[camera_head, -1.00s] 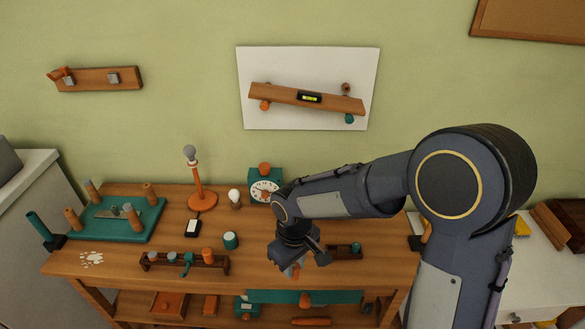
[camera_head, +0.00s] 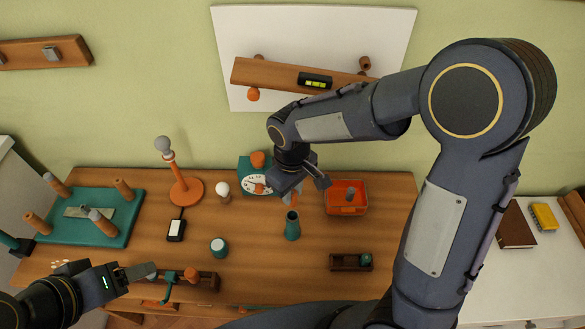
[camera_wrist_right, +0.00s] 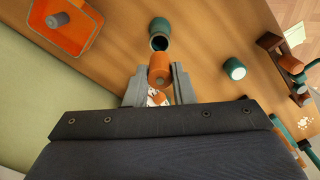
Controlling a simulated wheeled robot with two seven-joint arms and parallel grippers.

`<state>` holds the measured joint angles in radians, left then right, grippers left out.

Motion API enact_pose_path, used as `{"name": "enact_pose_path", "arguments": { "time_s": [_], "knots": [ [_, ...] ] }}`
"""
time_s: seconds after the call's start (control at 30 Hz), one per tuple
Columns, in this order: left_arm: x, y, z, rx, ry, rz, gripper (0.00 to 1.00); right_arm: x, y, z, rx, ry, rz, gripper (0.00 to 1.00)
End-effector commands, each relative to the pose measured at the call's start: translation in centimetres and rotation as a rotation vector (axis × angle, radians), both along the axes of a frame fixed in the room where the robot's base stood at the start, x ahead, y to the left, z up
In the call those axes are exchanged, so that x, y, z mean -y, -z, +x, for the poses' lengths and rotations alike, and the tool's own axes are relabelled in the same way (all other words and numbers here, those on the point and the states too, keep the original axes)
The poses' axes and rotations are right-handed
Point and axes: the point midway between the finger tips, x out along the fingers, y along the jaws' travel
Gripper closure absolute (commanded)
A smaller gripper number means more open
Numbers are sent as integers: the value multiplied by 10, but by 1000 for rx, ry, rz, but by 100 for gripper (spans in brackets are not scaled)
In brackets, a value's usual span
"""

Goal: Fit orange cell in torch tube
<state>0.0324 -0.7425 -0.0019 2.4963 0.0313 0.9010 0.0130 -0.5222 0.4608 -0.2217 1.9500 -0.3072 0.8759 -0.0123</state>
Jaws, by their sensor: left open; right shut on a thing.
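The orange cell (camera_wrist_right: 159,68) is a short orange cylinder held between the fingertips of my right gripper (camera_wrist_right: 155,84) in the right wrist view. In the head view only a bit of the cell (camera_head: 290,199) shows below my right gripper (camera_head: 298,192). The torch tube (camera_head: 292,226) is teal and stands upright on the table, its dark open mouth up. It also shows in the right wrist view (camera_wrist_right: 160,31), just beyond the cell; the cell appears above and outside it. My left gripper (camera_head: 138,279) is open and empty, at the front left near a wooden rack (camera_head: 208,282).
A red-orange tray (camera_head: 331,208) with a grey piece stands right of the tube. Table between cup and tube is clear.

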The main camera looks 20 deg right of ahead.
Motion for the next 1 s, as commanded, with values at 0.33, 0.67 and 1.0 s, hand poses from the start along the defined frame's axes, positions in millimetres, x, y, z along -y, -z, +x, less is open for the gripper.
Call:
{"name": "enact_pose_path", "arguments": {
  "time_s": [0.33, 0.67, 1.0],
  "knots": [
    [0, 0, 0, 0, 0, 0, 38, 0, 0, 0, 0, 0, 0, 100],
    [0, 12, 0, 0, 0, 0, 38, 0, 14, -1, -1, 0, -1, 100],
    [0, 38, 0, 0, 0, 0, 38, 1, 46, -1, -1, 1, 0, 100]
  ]
}}
